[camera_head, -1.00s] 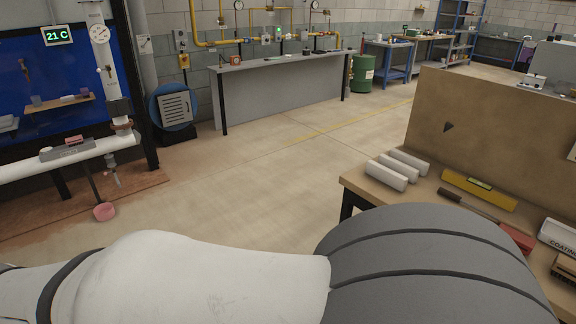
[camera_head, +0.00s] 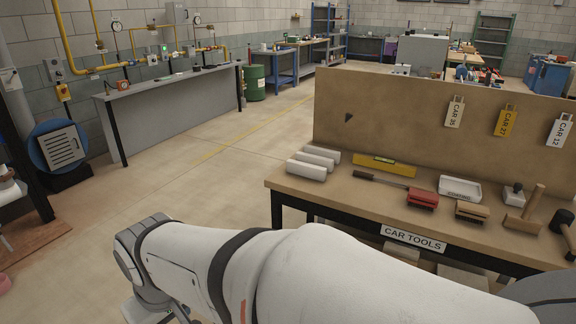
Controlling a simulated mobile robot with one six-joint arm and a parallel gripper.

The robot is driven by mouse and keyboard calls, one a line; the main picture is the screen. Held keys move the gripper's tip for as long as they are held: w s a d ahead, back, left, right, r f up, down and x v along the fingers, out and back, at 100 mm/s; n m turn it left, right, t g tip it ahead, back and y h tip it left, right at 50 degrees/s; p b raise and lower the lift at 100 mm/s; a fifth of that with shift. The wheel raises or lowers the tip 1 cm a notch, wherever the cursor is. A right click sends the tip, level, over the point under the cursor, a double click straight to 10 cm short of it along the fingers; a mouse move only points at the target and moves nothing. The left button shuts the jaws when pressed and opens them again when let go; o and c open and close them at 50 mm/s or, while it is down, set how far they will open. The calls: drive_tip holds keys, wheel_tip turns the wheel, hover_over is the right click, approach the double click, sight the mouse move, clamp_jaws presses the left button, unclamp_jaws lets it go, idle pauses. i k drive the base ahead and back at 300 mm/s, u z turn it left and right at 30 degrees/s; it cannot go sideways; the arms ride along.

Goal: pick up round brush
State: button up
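I cannot make out anything that is clearly a round brush. My white arm (camera_head: 330,275) crosses the bottom of the view in front of the bench.
The bench also holds white rolls (camera_head: 312,163), a yellow level (camera_head: 384,165), a white tray (camera_head: 460,188), a wooden mallet (camera_head: 525,210) and a black mallet (camera_head: 563,222). An upright board (camera_head: 400,125) backs it. The floor (camera_head: 190,180) left of the bench is clear.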

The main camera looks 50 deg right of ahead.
sight(358, 174)
drive_tip(key=z, duration=3.05)
drive_tip(key=i, duration=1.9)
drive_tip(key=u, duration=0.45)
